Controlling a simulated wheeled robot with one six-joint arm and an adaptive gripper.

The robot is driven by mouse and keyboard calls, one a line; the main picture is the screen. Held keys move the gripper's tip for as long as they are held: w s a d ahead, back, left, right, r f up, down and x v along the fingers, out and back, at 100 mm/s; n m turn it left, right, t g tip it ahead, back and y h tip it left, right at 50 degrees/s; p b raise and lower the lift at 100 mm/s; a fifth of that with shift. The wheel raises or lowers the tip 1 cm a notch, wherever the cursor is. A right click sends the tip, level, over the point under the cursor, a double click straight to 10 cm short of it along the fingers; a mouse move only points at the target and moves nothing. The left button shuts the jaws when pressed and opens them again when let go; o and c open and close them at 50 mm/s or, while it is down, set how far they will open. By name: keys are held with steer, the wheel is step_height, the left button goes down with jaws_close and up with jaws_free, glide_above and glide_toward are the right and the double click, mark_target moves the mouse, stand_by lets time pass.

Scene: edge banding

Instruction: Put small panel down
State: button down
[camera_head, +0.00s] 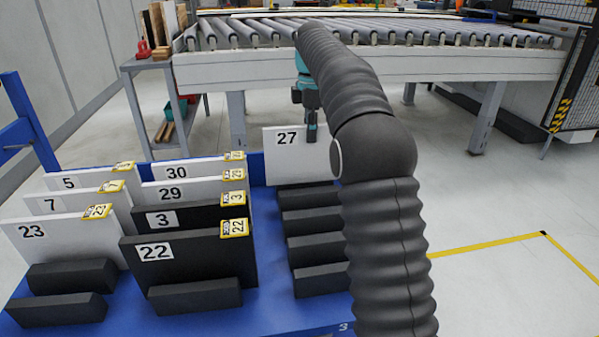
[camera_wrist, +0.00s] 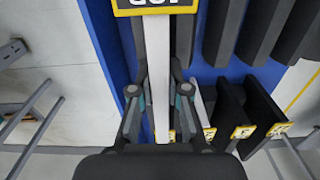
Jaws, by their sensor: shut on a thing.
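A small white panel marked 27 (camera_head: 285,160) stands upright at the back of the right column of the blue rack (camera_head: 267,225). In the wrist view my gripper (camera_wrist: 160,80) has a finger on each side of the panel (camera_wrist: 157,60), seen edge-on, with a yellow label (camera_wrist: 155,5) at the top. The panel's lower edge is at the rack's far end, behind the black holder blocks (camera_head: 312,195). I cannot tell whether it rests in a slot or hangs just above.
White and black numbered panels, among them 22 (camera_head: 195,268) and 23 (camera_head: 65,240), stand in the left columns. Black blocks in the right column's front hold no panels. A roller conveyor (camera_head: 380,65) runs behind, with a grey cart (camera_head: 150,100) at left. Open floor lies at right.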

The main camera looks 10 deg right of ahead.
steer(key=shift+a+f+b, duration=0.2)
steer(key=shift+f+b, duration=0.15)
steer(key=shift+f, duration=1.35)
steer(key=shift+a+f+b, duration=0.15)
steer(key=shift+f+b, duration=0.15)
steer(key=shift+f, duration=1.55)
steer(key=c, duration=1.2)
jaws_free()
steer(key=shift+o, duration=0.2)
step_height(320, 180, up, 12)
steer(key=p, duration=0.2)
steer(key=shift+f+p, duration=0.15)
steer(key=shift+p, duration=0.25)
steer(key=shift+r, duration=0.3)
steer(key=shift+s, duration=0.1)
